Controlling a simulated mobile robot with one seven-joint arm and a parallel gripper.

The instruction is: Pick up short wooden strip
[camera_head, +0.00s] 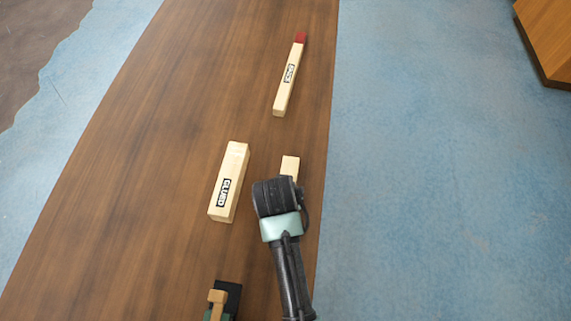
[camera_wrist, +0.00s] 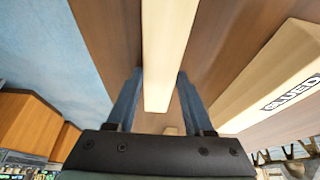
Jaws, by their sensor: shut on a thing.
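The short wooden strip (camera_head: 290,166) is pale and plain, and its far end shows just beyond my gripper in the head view. In the wrist view the strip (camera_wrist: 166,50) runs from the top edge down between the two fingers. My gripper (camera_wrist: 158,88) is shut on it, one dark finger on each side. In the head view my gripper (camera_head: 277,190) hides the near part of the strip. I cannot tell whether the strip is clear of the table.
A thicker pale block labelled "GLUED" (camera_head: 229,182) lies to the left; it also shows in the wrist view (camera_wrist: 275,75). A long strip with a red end (camera_head: 290,76) lies farther back. A dark tool (camera_head: 222,300) is near the front. The wooden table (camera_head: 150,170) is otherwise clear.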

